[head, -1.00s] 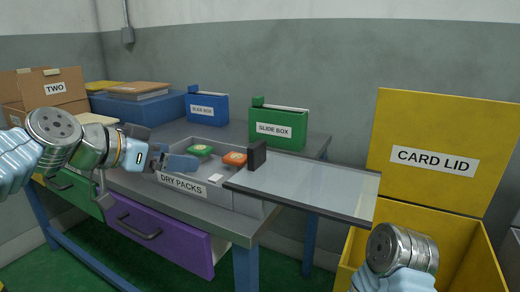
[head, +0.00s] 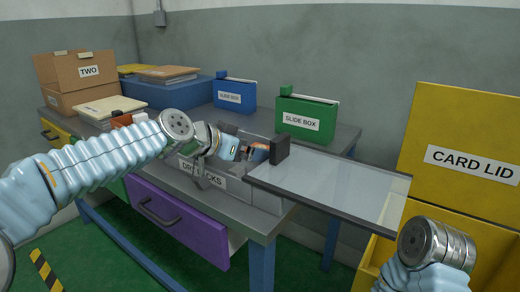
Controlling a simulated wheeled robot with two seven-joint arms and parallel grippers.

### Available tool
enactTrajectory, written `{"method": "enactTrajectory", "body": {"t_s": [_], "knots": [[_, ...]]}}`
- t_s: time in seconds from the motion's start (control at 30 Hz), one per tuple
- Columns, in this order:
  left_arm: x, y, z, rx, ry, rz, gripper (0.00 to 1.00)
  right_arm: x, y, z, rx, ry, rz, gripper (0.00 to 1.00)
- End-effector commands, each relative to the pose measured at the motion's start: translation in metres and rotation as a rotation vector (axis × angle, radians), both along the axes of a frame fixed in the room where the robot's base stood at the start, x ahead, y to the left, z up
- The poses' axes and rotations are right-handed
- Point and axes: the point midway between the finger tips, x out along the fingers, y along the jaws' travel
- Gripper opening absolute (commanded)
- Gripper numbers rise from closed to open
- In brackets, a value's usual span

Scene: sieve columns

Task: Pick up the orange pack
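The orange pack (head: 264,146) shows only as a small orange strip in the grey tray labelled DRY PACKS (head: 236,203); the rest of it is hidden by my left gripper (head: 256,154). The green pack seen earlier in the tray is hidden behind my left wrist. Of my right arm only a wrist part shows at the lower right; its gripper is out of view.
A clear panel (head: 330,185) with a dark upright block (head: 280,149) extends right from the tray. Blue (head: 234,95) and green (head: 306,119) slide boxes stand behind it. A yellow box with its CARD LID (head: 465,135) is at right. The purple drawer (head: 175,222) sticks out below.

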Motion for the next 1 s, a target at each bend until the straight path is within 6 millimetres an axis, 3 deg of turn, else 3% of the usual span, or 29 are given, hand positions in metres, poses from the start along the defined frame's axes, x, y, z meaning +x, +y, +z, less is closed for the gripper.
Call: {"method": "enactTrajectory", "body": {"t_s": [0.13,0.37,0.77,1.0], "knots": [[0.0098,-0.0112,-0.0062,0.0,0.0,-0.001,1.0,0.0001,-0.0003,0.0025,-0.001,-0.001,0.0,0.43],[0.0111,-0.0117,-0.0073,0.0,-0.001,0.001,1.0,0.0001,-0.0003,0.002,-0.001,-0.001,0.0,0.43],[0.0109,-0.0116,-0.0073,-0.001,-0.001,0.0,0.4,0.0001,-0.0003,0.002,-0.001,-0.001,0.0,0.43],[0.0108,-0.0117,-0.0071,-0.001,-0.001,0.0,0.39,0.0001,-0.0004,0.0021,-0.001,-0.001,0.0,0.43]]}}
